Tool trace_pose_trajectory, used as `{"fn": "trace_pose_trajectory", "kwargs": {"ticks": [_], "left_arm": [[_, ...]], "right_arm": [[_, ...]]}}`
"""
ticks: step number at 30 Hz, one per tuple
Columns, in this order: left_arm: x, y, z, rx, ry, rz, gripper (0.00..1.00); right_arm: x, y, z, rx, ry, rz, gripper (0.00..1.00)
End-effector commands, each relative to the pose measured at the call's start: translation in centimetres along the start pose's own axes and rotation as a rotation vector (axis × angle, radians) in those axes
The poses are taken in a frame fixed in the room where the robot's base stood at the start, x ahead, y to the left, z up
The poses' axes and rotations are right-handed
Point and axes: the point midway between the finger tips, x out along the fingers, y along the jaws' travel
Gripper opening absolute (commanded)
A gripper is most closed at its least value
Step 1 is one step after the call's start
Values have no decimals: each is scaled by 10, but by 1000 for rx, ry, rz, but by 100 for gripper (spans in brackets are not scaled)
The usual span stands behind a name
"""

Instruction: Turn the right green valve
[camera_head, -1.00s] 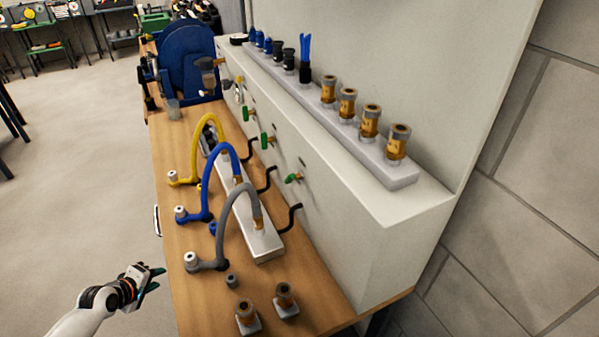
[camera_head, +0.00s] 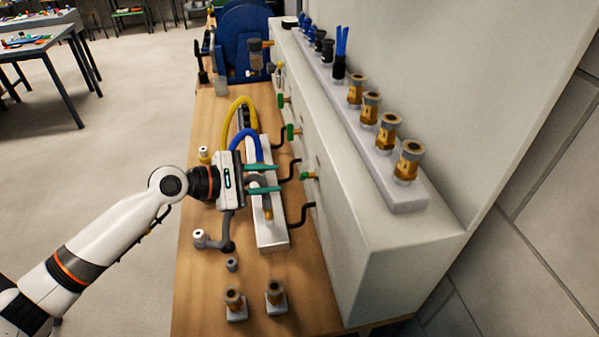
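Three small green valves stick out of the side of the white cabinet: a far one (camera_head: 282,100), a middle one (camera_head: 293,132) and the nearest, right one (camera_head: 307,176). My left gripper (camera_head: 280,178) reaches in over the bench from the left. Its two green fingers are spread apart, with nothing seen held between them. The fingertips point at the right green valve and are a short way left of it, apart from it. The gripper hides part of the blue hose (camera_head: 243,138) and grey hose. My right gripper is not in view.
A white manifold block (camera_head: 272,238) with hoses lies under my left gripper. Black bent pipes (camera_head: 305,214) stand between it and the cabinet. Brass fittings (camera_head: 235,299) sit at the bench's near end; more line the cabinet's top shelf (camera_head: 405,196).

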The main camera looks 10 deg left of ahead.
Motion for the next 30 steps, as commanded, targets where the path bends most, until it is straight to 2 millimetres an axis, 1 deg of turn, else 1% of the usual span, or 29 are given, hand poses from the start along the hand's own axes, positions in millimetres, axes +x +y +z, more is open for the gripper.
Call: {"fn": "trace_pose_trajectory", "kwargs": {"ticks": [1, 6, 9, 12, 16, 24, 29, 30], "left_arm": [[11, -2, -4, -1, 4, 0, 34], [44, -2, -3, 1, 2, 0, 34], [59, -1, -1, 1, 1, 0, 34], [69, -1, -1, 2, 0, 0, 34], [75, 0, 0, 3, -1, -1, 34], [76, 0, 0, 4, -2, -1, 34], [76, 0, 0, 3, -2, 0, 7], [76, 0, 0, 3, -2, 0, 1]], "right_arm": [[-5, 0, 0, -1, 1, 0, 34], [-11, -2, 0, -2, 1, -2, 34], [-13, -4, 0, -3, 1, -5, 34], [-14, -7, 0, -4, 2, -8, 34], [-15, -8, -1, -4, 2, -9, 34], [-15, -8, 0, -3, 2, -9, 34], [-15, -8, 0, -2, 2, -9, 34], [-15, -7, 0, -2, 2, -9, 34]]}}
